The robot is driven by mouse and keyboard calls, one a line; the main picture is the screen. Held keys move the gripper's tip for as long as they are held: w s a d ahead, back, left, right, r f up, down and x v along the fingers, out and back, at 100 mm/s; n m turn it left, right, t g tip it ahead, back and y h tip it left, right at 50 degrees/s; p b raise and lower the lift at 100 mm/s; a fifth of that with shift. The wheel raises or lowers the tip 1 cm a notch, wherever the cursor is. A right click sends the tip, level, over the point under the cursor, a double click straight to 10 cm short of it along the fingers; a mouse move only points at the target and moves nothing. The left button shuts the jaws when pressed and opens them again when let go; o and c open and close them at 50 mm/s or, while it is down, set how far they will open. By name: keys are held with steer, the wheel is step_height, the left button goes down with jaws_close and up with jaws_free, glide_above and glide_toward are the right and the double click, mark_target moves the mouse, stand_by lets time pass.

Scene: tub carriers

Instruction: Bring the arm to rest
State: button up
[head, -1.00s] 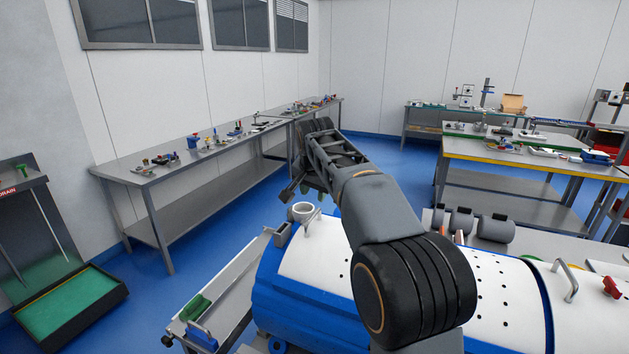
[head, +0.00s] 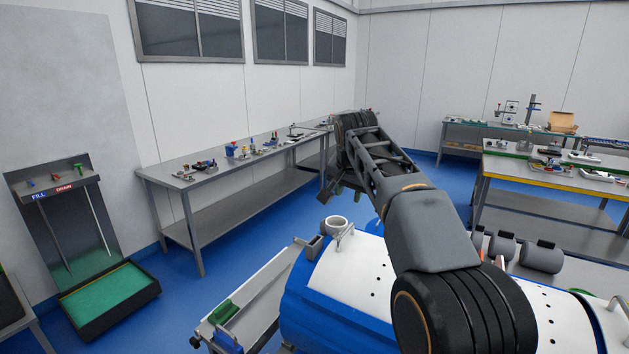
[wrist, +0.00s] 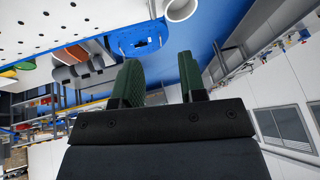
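My arm reaches out over my blue and white body in the head view, bent at a large dark joint. My gripper (head: 337,188) hangs at the far end of the arm, above the floor and short of the long grey bench (head: 188,188). In the wrist view my gripper (wrist: 160,85) shows two green finger pads with a clear gap between them. Nothing is between the fingers. The gripper is open and touches nothing that I can see.
A fill and drain station (head: 65,215) with a green-floored tray (head: 108,297) stands at the left. Small parts lie on the long bench. More benches (head: 548,184) stand at the right and back. Blue floor (head: 235,255) lies free between the long bench and my body.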

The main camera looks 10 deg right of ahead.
step_height(320, 180, down, 6)
steer(key=s+n, duration=0.2)
steer(key=s+f+n, duration=0.1)
steer(key=s+f, duration=0.3)
steer(key=s, duration=0.4)
steer(key=s+f+n, duration=0.2)
steer(key=s+f, duration=0.2)
steer(key=s, duration=0.4)
steer(key=s+f+n+y, duration=0.1)
steer(key=s+f, duration=0.3)
steer(key=s, duration=0.5)
steer(key=shift+a+f+n, duration=0.25)
steer(key=shift+a+n, duration=0.2)
steer(key=shift+n, duration=0.05)
steer(key=shift+c, duration=0.5)
